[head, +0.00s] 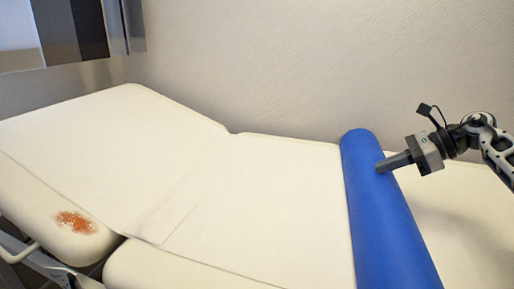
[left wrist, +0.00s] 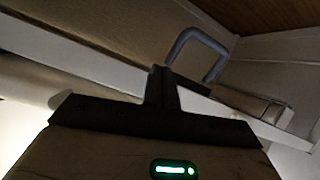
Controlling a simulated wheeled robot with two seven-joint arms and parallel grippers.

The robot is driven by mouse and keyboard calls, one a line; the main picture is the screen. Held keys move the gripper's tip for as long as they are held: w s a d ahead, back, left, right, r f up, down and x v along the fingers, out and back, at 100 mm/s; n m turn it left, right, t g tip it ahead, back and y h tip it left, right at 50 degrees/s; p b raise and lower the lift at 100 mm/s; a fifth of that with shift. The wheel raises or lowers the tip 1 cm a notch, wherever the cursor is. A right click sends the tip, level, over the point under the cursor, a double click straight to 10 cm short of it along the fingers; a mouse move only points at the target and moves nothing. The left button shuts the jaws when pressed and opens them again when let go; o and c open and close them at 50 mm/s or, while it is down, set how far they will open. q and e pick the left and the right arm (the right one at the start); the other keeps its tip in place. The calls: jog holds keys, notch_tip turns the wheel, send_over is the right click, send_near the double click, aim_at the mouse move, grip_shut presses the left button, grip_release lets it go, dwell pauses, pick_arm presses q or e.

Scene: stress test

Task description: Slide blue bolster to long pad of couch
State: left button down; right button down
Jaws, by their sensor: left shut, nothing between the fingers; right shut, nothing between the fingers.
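The blue bolster (head: 382,215) lies crosswise on the cream couch (head: 270,195), right of the middle in the head view; its near end runs out of the bottom edge. The couch has a raised section at left and a flat pad, which shows on both sides of the bolster. My right gripper (head: 380,168) comes in from the right, shut and empty, its fingertips at the bolster's right side near the far end. They appear to touch it. My left gripper (left wrist: 163,85) shows dark in the left wrist view, shut and empty.
An orange-red stain (head: 75,222) marks the raised section's near side. A wall (head: 310,70) stands behind the couch. The pad left of the bolster is clear. The left wrist view shows pale frame bars and a grey bent handle (left wrist: 203,42) close to the left gripper.

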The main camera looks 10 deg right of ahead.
jog(key=s+d, duration=0.1)
jog(key=d, duration=0.1)
jog(key=s+d, duration=0.2)
jog(key=d, duration=0.1)
jog(key=s+d+f, duration=0.1)
jog(key=d, duration=0.1)
jog(key=shift+s+d, duration=0.2)
jog(key=shift+s, duration=0.2)
pick_arm(q)
jog(key=shift+s+d+r, duration=0.1)
jog(key=shift+d+r, duration=0.1)
jog(key=shift+r, duration=0.15)
jog(key=f+p, duration=0.1)
jog(key=a+f+g+p, duration=0.1)
jog(key=shift+y+p, duration=0.35)
jog(key=shift+y, duration=0.05)
pick_arm(e)
jog(key=s+d+r, duration=0.2)
jog(key=s+d, duration=0.4)
jog(key=d, duration=0.4)
